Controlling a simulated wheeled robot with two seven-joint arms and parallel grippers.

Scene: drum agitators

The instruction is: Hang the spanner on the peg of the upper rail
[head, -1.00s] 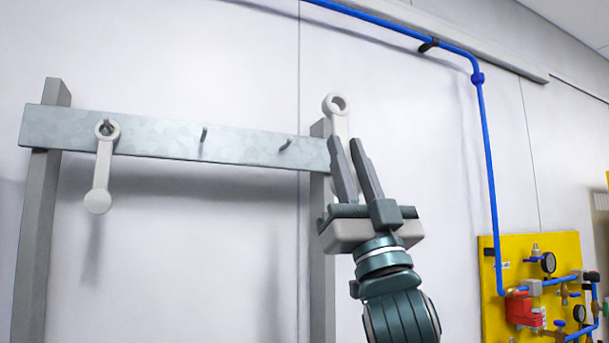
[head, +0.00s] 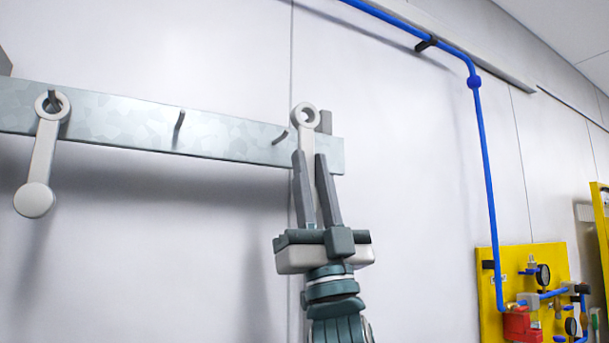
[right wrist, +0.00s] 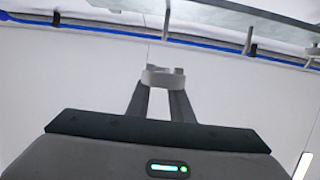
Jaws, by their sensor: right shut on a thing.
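My right gripper (head: 310,157) is shut on the handle of a light grey spanner (head: 306,138) and holds it upright, ring end up. The ring overlaps the right part of the metal rail (head: 230,138) in the head view, just right of the rail's right-hand peg (head: 280,137). The ring does not look to be around that peg. In the right wrist view the spanner ring (right wrist: 163,78) stands above my fingers, apart from the rail's pegs. A bare middle peg (head: 179,118) shows on the rail. My left gripper is not in view.
A similar spanner (head: 40,165) hangs by its ring on the rail's left peg (head: 54,98). A blue pipe (head: 485,165) runs along the wall to a yellow panel (head: 550,262) at the right. The wall below the rail is clear.

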